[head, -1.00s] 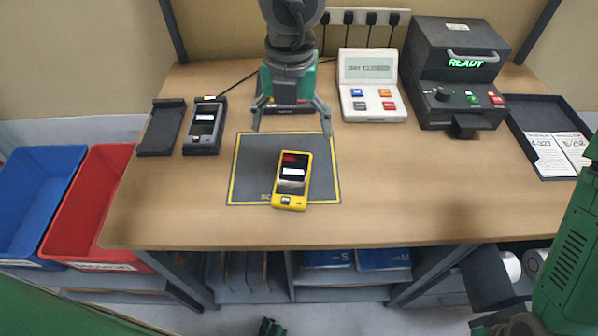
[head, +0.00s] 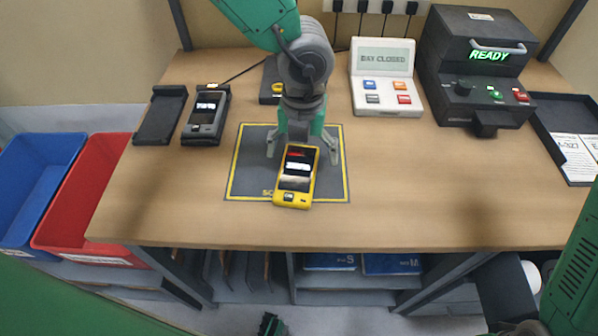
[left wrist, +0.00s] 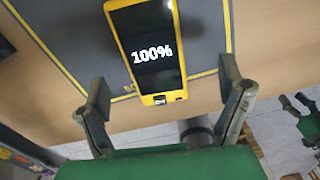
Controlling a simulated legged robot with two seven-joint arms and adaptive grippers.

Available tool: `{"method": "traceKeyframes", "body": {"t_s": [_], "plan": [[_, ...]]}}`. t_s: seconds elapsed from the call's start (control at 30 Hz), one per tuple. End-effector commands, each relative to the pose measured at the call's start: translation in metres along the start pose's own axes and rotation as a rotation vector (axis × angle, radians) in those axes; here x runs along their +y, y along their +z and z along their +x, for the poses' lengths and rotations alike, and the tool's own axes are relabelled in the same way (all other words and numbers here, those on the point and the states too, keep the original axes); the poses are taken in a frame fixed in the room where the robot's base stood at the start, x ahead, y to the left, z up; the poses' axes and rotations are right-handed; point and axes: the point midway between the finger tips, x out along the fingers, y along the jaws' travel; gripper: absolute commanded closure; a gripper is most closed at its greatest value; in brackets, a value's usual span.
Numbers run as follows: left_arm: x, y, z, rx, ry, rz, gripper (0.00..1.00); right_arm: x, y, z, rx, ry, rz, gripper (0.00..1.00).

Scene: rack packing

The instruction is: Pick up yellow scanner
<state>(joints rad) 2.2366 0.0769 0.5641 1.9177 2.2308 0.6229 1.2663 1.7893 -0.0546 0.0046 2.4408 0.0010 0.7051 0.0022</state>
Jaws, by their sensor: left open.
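The yellow scanner (head: 295,178) lies on the grey mat with a yellow border (head: 245,170) on the table. My left gripper (head: 303,157) is open, with its fingers spread at the scanner's far end in the head view. In the left wrist view the scanner (left wrist: 150,50) shows "100%" on its screen and lies ahead of the open left fingers (left wrist: 165,105), which are empty.
A dark scanner (head: 206,115) and a black tray (head: 160,116) stand at the left. A white console (head: 385,78) and a black "READY" machine (head: 478,70) stand at the back. Red (head: 85,200) and blue (head: 40,180) bins are left of the table. The table's right front is clear.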

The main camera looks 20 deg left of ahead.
Motion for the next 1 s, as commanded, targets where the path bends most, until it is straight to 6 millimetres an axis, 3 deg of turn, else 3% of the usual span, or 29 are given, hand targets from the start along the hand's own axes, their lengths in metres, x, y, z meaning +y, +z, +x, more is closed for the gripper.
{"method": "traceKeyframes", "body": {"t_s": [0.3,0.63,0.67,0.8,0.83,1.0], "plan": [[0.007,-0.004,0.043,0.003,0.004,0.001,0.12,0.000,0.000,0.000,0.000,0.000,0.000,0.60],[0.007,-0.004,0.051,0.001,0.001,0.000,0.12,0.000,0.000,0.000,0.000,0.000,0.000,0.60],[0.007,-0.004,0.051,0.001,0.001,0.000,0.19,0.000,0.000,0.000,0.000,0.000,0.000,0.60],[0.006,-0.003,0.051,0.001,0.001,0.000,0.68,0.000,0.000,0.000,0.000,0.000,0.000,0.60],[0.006,-0.003,0.051,0.001,0.001,0.000,0.76,0.000,0.000,0.000,0.000,0.000,0.000,0.60],[0.006,-0.003,0.051,0.001,0.001,0.000,0.76,0.000,0.000,0.000,0.000,0.000,0.000,0.60]]}}
